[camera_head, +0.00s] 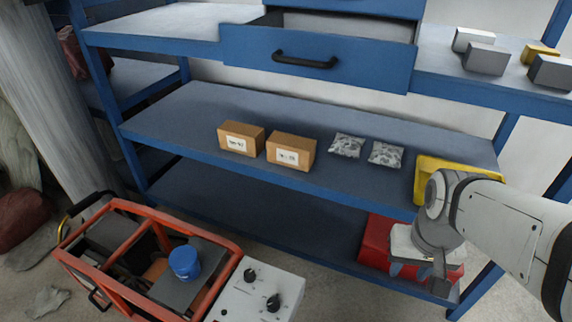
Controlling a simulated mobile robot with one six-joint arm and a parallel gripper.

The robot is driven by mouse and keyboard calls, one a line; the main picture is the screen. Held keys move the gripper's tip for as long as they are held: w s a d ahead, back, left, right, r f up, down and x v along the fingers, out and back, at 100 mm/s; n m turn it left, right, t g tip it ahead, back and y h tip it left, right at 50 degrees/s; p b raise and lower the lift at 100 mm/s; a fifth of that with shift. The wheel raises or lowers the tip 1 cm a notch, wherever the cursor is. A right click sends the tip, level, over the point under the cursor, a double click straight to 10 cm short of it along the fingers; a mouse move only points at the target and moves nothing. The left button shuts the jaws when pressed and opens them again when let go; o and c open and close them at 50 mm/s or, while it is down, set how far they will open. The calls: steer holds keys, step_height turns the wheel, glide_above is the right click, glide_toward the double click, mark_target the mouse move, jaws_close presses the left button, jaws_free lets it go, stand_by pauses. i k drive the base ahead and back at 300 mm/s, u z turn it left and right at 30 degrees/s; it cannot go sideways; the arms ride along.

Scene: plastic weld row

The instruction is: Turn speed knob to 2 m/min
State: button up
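A pale grey control box (255,295) stands at the bottom centre, against the right side of an orange-red frame. Two black knobs show on its top: an upper-left knob (250,275) and a lower-right knob (273,302). Their labels and pointer settings are too small to read, so I cannot tell which one is the speed knob. My gripper (422,275) hangs at the lower right in front of the shelf, well to the right of the control box and apart from both knobs. Its fingers point down and are too unclear to tell their opening.
The orange-red frame (140,208) holds a blue cylinder (185,262). A red bin (376,240) and a yellow bin (425,172) are near my arm.

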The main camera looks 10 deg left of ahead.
mark_target(249, 274)
steer(key=z, duration=0.1)
steer(key=k, duration=1.2)
steer(key=u, duration=0.85)
steer(key=i, duration=1)
steer(key=u, duration=0.05)
